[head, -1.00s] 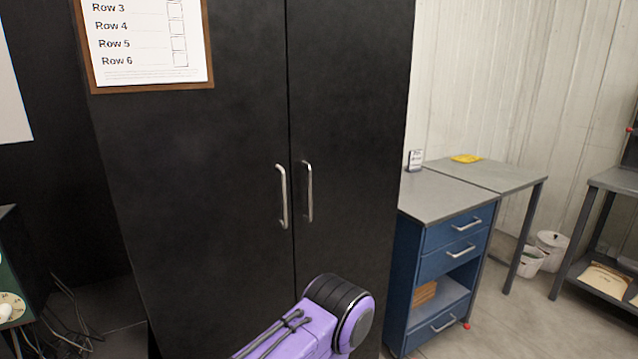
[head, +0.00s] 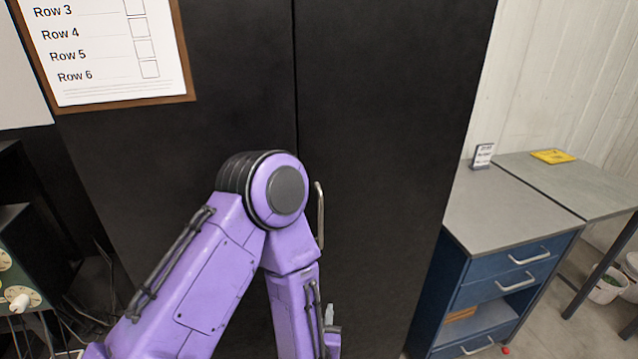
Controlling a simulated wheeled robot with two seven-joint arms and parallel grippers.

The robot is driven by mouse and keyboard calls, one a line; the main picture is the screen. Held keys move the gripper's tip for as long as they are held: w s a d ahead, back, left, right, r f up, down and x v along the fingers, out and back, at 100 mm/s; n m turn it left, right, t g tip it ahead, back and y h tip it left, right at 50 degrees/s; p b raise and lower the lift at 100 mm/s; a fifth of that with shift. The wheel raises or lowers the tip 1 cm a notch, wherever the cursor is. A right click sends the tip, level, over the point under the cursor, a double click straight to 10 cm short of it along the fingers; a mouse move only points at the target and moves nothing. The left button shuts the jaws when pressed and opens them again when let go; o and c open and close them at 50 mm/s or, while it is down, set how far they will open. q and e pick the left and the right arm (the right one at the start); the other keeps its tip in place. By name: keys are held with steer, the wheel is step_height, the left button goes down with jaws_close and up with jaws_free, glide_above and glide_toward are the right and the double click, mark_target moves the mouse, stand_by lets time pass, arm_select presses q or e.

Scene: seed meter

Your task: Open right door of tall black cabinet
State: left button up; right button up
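The tall black cabinet (head: 225,135) stands in front of me with a vertical seam between its two doors. The right door (head: 390,130) looks flush with the left one, so it is closed. The right door's metal handle (head: 320,215) shows just right of my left arm's purple elbow, which covers part of it. The left door's handle is hidden behind that elbow. My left forearm hangs down in front of the doors. Only a small grey part of my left gripper (head: 330,318) shows near the bottom edge, below the right handle; its fingers cannot be made out. My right gripper is not in view.
A framed row sheet (head: 105,45) is on the left door. A blue drawer unit (head: 500,280) with a grey top stands right of the cabinet, beside a grey table (head: 590,185). Equipment with dials (head: 15,270) is at the left edge.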

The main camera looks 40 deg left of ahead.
mark_target(321, 221)
arm_select(q)
step_height(321, 221, up, 17)
steer(key=w+n+t+y+p, duration=0.1)
steer(key=w+n+y+p, duration=0.1)
steer(key=y+p, duration=0.15)
steer(key=shift+y, duration=0.55)
steer(key=p+x, duration=0.3)
steer(key=x, duration=0.6)
steer(key=shift+a+r, duration=0.1)
steer(key=shift+a, duration=0.2)
steer(key=shift+w+a, duration=0.3)
steer(key=shift+w, duration=0.2)
jaws_close()
steer(key=shift+d, duration=0.15)
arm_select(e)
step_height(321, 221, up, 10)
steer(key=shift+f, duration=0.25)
